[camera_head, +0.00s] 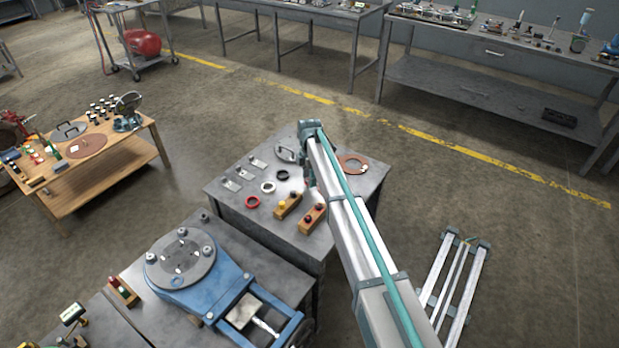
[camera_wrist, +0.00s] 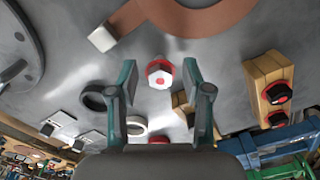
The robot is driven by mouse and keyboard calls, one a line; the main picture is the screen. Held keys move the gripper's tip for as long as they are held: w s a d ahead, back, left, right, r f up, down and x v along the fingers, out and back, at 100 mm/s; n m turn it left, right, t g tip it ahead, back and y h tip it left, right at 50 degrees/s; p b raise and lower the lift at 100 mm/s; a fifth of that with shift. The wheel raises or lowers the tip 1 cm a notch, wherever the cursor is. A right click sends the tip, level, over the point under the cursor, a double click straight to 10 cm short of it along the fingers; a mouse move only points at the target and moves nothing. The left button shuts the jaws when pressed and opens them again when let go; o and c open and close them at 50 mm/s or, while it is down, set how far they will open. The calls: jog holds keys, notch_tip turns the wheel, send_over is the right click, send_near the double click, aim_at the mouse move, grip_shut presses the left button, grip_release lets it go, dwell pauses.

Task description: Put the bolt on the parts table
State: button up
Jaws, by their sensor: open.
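A pale hex-shaped piece with a red rim and red centre, which looks like the bolt (camera_wrist: 160,76), shows between my fingertips in the wrist view. My gripper (camera_wrist: 159,70) is open, with one teal finger on each side of it. I cannot tell its height above the piece. In the head view my gripper (camera_head: 307,180) hangs over the grey metal table (camera_head: 225,190), and my arm hides the bolt. No label shows which table is the parts table; a wooden table (camera_head: 115,160) at the left also bears small parts.
On the grey table are a red ring (camera_head: 252,202), a white ring (camera_head: 268,187), a black ring (camera_head: 283,175), wooden button blocks (camera_head: 287,206) and a copper disc (camera_head: 351,164). A blue fixture (camera_head: 215,290) stands in front. A metal frame (camera_head: 455,285) lies on the floor at right.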

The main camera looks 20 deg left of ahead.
notch_tip(320, 180, up, 12)
jog(key=b, duration=0.2)
jog(key=shift+r+b, duration=0.2)
jog(key=shift+b, duration=0.1)
dwell(0.4)
